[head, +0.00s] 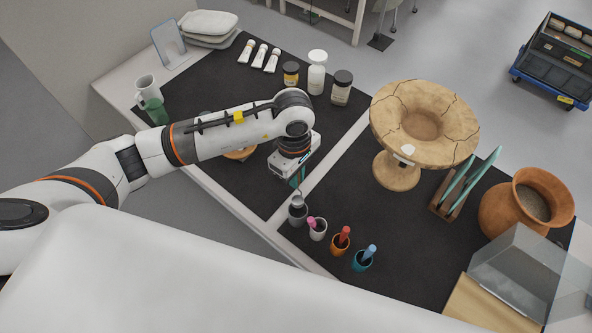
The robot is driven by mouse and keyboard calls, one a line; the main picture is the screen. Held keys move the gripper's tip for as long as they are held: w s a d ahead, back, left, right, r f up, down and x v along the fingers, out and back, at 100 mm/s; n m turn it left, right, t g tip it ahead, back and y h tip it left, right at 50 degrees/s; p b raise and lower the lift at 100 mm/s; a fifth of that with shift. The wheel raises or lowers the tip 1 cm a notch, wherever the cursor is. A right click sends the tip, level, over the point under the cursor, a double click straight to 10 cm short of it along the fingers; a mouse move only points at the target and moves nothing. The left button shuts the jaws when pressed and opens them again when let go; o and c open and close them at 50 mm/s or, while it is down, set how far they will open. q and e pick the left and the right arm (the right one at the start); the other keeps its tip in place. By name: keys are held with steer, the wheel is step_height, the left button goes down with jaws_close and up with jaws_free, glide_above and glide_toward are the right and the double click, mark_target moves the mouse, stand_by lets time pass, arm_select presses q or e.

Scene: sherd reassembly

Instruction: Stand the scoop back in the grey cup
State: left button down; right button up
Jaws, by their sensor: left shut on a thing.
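The grey cup (297,214) stands on the dark mat near the table's front edge, at the left end of a row of small cups. My left gripper (298,177) is above it, pointing down and shut on the scoop (297,199). The scoop hangs below the fingers, with its grey lower end at the cup's mouth. From this angle I cannot tell whether that end is inside the cup or just above it. The fingers hide part of the scoop's handle. My right gripper is not in view.
White (318,230), orange (340,244) and teal (362,260) cups holding coloured tools stand right of the grey cup. A cracked pottery bowl (425,122) on a stand is behind them. Several jars stand at the back. A clay pot (497,209) is at right.

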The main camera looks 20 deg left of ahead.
mark_target(296, 197)
arm_select(q)
step_height(296, 197, down, 2)
steer(key=shift+f+b, duration=0.2)
steer(key=shift+b, duration=0.3)
steer(key=shift+f+b, duration=0.35)
steer(key=shift+f, duration=0.05)
steer(key=shift+f+b, duration=0.65)
steer(key=shift+b, duration=0.05)
step_height(296, 197, down, 2)
steer(key=b, duration=0.2)
steer(key=shift+f+b, duration=0.25)
steer(key=shift+b, duration=0.1)
steer(key=shift+f+b, duration=1.25)
steer(key=c, duration=1.3)
jaws_free()
steer(key=shift+c, duration=0.2)
